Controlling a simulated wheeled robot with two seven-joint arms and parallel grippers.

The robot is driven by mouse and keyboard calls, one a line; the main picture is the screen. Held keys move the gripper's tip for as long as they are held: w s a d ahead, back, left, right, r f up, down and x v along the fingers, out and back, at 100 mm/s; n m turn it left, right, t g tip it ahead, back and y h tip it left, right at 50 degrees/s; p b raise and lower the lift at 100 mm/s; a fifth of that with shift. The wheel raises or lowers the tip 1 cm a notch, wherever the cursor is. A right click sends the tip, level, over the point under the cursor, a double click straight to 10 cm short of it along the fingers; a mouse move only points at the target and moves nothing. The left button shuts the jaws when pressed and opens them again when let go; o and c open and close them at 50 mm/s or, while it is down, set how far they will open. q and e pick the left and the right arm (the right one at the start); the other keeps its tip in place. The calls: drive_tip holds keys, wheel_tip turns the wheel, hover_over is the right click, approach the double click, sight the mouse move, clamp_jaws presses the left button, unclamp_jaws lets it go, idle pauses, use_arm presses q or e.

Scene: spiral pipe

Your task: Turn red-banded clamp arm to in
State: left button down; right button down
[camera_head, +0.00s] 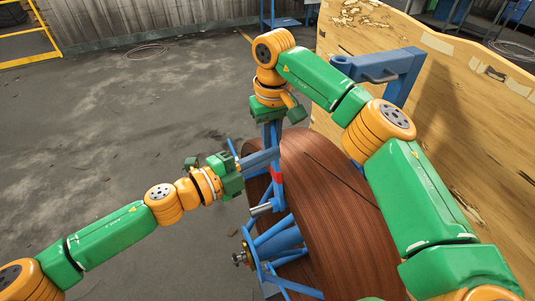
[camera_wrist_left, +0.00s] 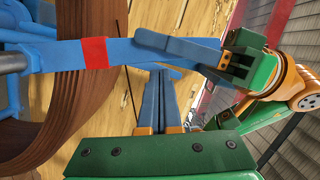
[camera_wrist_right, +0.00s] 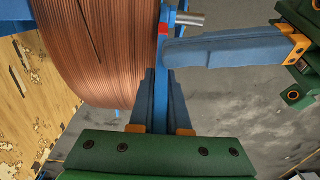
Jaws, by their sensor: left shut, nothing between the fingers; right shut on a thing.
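The clamp arm is a blue bar with a red band; the band shows in the head view (camera_head: 276,175), left wrist view (camera_wrist_left: 94,53) and right wrist view (camera_wrist_right: 163,30). It stands roughly upright in front of the copper-brown coil. My right gripper (camera_head: 273,145), above the band, is shut on the bar's upper part; its fingers also show in the right wrist view (camera_wrist_right: 155,75). My left gripper (camera_head: 276,154) is shut and empty, its fingers reaching the bar from the left just above the band. It also shows in the left wrist view (camera_wrist_left: 161,72); contact is unclear.
The large coil (camera_head: 335,210) fills the space behind the bar. Blue frame struts (camera_head: 280,240) and a metal rod (camera_head: 261,209) lie below. A wooden panel (camera_head: 440,110) stands at the right. The grey floor (camera_head: 130,130) at the left is clear.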

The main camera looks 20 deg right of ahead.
use_arm(q)
drive_tip(key=shift+w+a+f+n, duration=0.1)
drive_tip(key=shift+w+n, duration=0.1)
drive_tip(key=shift+w, duration=0.3)
drive_tip(key=shift+w+a+f+n, duration=0.1)
drive_tip(key=shift+w+n, duration=0.1)
drive_tip(key=shift+w, duration=0.25)
use_arm(e)
drive_tip(key=shift+s+r, duration=0.1)
drive_tip(key=shift+s, duration=0.1)
drive_tip(key=c, duration=1.1)
unclamp_jaws()
drive_tip(key=shift+o, duration=1.1)
drive_tip(key=shift+w, duration=0.15)
use_arm(q)
drive_tip(key=shift+w+d+f, duration=0.1)
drive_tip(key=shift+w+d, duration=0.05)
drive_tip(key=shift+w, duration=0.05)
use_arm(e)
drive_tip(key=shift+w, duration=0.1)
